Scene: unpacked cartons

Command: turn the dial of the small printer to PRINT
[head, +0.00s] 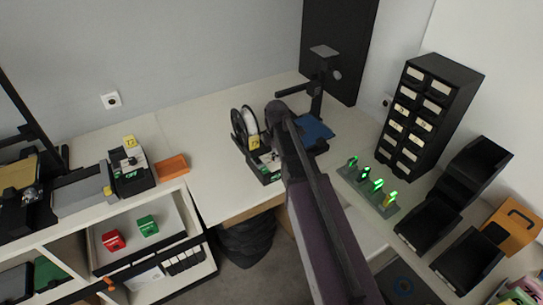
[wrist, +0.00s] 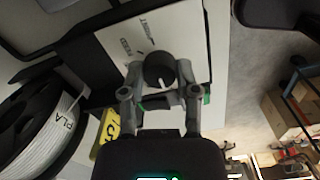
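The dial (wrist: 158,70) is a round black knob on a white panel (wrist: 185,38) in the wrist view. Small printed words, hard to read, and tick marks lie above and to its left. A pale mark shows near the knob's lower edge; I cannot tell which word it stands for. My gripper (wrist: 159,72) has one finger on each side of the dial, and the fingertips appear closed against it. In the head view my arm covers the gripper and the dial. The small printer (head: 268,173) shows only in part, left of my arm.
A white spool (head: 243,126) stands close beside the printer and shows large in the wrist view (wrist: 40,125). A yellow tag (wrist: 109,126) is near it. Green-lit pieces on a grey base (head: 369,186) and a black drawer cabinet (head: 428,112) stand at right.

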